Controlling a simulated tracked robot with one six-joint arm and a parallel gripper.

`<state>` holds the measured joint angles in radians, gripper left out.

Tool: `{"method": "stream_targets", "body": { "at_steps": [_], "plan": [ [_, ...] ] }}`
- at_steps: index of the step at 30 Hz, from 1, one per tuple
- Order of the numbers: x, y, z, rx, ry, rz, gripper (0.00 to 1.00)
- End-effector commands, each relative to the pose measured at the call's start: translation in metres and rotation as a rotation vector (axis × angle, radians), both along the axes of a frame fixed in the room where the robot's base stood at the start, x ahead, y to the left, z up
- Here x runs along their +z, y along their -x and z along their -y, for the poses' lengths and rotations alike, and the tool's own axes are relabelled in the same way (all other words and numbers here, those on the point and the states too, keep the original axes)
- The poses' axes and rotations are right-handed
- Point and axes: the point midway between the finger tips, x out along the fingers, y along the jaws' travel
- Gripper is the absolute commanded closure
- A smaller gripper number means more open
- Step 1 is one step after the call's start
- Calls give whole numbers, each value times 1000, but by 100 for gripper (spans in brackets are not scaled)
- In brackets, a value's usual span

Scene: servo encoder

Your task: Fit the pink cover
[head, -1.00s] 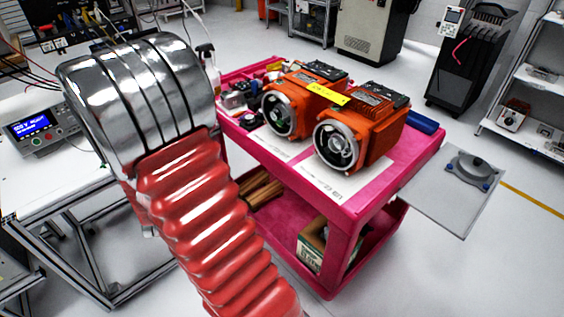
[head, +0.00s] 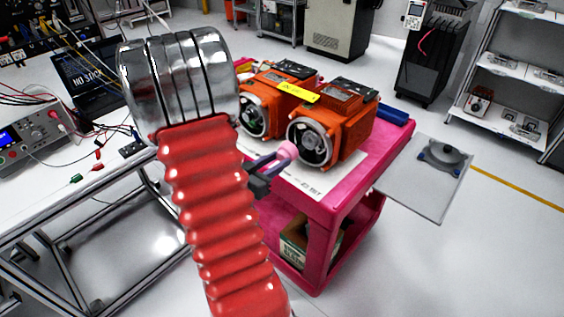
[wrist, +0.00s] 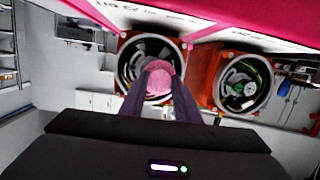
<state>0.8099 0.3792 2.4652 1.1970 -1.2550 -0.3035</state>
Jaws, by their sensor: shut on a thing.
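My gripper (head: 272,163) is shut on a small round pink cover (head: 288,150) in the head view. The cover also shows between the fingertips in the wrist view (wrist: 160,68). Two orange servo motors stand side by side on the pink cart, the right one (head: 330,123) and the left one (head: 262,107). Each has a round metal-rimmed opening facing my arm. The gripper and cover are in front of the right motor in the head view. In the wrist view the cover overlaps the lower part of one opening (wrist: 133,72); I cannot tell whether it touches.
The pink cart (head: 345,195) has a white sheet (head: 325,185) under the motors and a box on its lower shelf. A workbench with instruments and a laptop (head: 85,75) stands at left.

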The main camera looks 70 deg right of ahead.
Motion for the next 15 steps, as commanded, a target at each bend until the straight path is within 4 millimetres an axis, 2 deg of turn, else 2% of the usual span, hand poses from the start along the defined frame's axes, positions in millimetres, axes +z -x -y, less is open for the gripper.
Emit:
{"method": "stream_targets", "body": {
  "at_steps": [1, 4, 15],
  "plan": [
    [-1, 9, 0, -25, -1, -5, 100],
    [-1, 18, 0, -49, -4, -11, 100],
    [-1, 18, 0, -50, -4, -10, 100]
  ]
}}
